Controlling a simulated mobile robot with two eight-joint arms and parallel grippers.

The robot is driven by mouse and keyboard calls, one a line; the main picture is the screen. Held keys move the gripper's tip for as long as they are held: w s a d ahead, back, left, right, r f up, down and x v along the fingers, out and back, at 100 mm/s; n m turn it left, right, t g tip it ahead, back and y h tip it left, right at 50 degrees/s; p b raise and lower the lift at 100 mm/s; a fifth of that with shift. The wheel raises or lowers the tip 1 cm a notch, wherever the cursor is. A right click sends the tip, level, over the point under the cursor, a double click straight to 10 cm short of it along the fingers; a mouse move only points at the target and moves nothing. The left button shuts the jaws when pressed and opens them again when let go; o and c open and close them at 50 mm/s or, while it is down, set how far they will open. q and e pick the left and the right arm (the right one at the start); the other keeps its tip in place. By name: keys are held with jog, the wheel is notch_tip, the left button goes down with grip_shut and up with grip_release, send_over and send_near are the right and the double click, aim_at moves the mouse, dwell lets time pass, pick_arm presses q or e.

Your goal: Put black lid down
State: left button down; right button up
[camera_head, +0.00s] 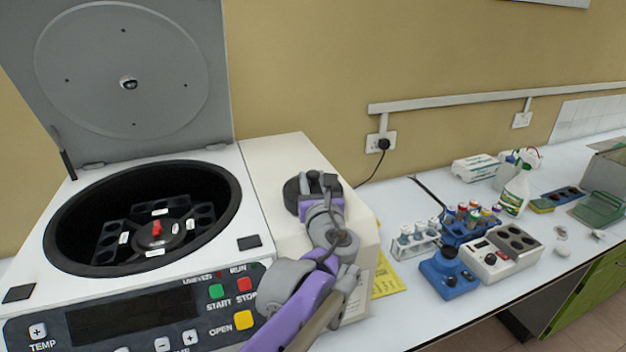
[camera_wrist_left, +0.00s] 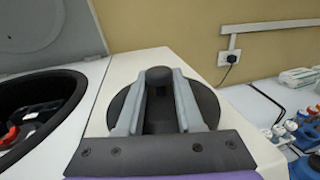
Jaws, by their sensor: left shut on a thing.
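The black lid (camera_head: 291,190) is a round dark disc with a central knob. It is at the right part of the centrifuge's white top, beside the open bowl. My left gripper (camera_head: 318,182) is above it, shut on its knob. In the left wrist view the lid (camera_wrist_left: 207,103) lies flat between and under the two grey fingers of the gripper (camera_wrist_left: 160,92). It appears to be on or just over the white surface; I cannot tell if there is a gap. My right gripper is not in view.
The centrifuge bowl (camera_head: 60,237) is open, with a black rotor and red knob (camera_head: 156,227) inside. Its grey hinged cover (camera_head: 180,110) stands raised behind. To the right, the bench (camera_head: 400,315) holds a tube rack (camera_head: 416,243), a blue device (camera_head: 449,278), a white block heater (camera_head: 493,262) and a spray bottle (camera_head: 515,192).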

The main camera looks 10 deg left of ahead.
pick_arm(q)
jog(key=shift+f, duration=0.35)
jog(key=c, duration=0.5)
grip_release()
jog(key=shift+c, duration=0.2)
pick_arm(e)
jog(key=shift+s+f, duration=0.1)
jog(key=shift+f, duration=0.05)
pick_arm(q)
jog(key=shift+s+d+r, duration=0.1)
jog(key=shift+s+r, duration=0.15)
jog(key=shift+r, duration=0.3)
jog(key=b+v, duration=0.1)
jog(key=v, duration=0.9)
jog(key=shift+f, duration=0.2)
jog(key=shift+v, duration=0.85)
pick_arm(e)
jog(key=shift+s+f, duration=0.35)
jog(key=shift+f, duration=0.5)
